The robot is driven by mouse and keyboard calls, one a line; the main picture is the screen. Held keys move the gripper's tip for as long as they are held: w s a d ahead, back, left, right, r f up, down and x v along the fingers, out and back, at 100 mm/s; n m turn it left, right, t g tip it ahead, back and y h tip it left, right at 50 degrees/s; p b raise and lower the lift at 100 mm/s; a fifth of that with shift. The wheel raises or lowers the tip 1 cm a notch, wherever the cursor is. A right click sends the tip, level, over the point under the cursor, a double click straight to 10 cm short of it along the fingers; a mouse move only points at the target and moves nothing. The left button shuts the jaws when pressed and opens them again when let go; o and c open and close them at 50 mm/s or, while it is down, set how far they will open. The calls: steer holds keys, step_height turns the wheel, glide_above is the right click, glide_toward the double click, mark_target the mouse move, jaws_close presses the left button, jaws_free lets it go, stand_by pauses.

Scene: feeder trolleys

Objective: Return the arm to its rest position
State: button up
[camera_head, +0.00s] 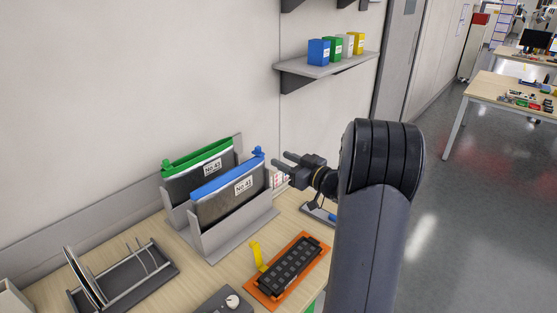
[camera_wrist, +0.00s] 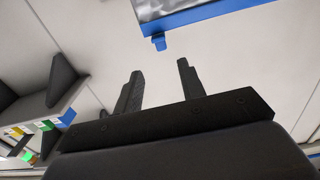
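My gripper (camera_head: 282,164) is raised above the wooden table, beside the right end of the blue-topped pouch (camera_head: 233,191). In the wrist view my gripper (camera_wrist: 159,75) shows two dark fingers standing apart with nothing between them. The blue edge of the pouch (camera_wrist: 205,17) appears beyond the fingertips in that view, apart from them. My arm rises on the right of the head view and bends over toward the table. Part of the table behind the arm is hidden.
A green-topped pouch (camera_head: 197,158) stands behind the blue one in a grey holder (camera_head: 239,231). An orange tray (camera_head: 309,269) and a dark rack (camera_head: 128,283) lie on the table. A wall shelf (camera_head: 326,67) with coloured boxes is above. Open floor (camera_head: 470,220) lies to the right.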

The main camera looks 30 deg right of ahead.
mark_target(258, 149)
stand_by(0.3)
steer(key=p+x, duration=0.3)
steer(key=x, duration=0.8)
steer(key=shift+r, duration=0.1)
steer(key=shift+s+a, duration=0.1)
steer(key=shift+a, duration=0.05)
steer(key=shift+s+a, duration=0.2)
steer(key=shift+a, duration=0.1)
steer(key=shift+d, duration=0.1)
steer(key=shift+r, duration=0.1)
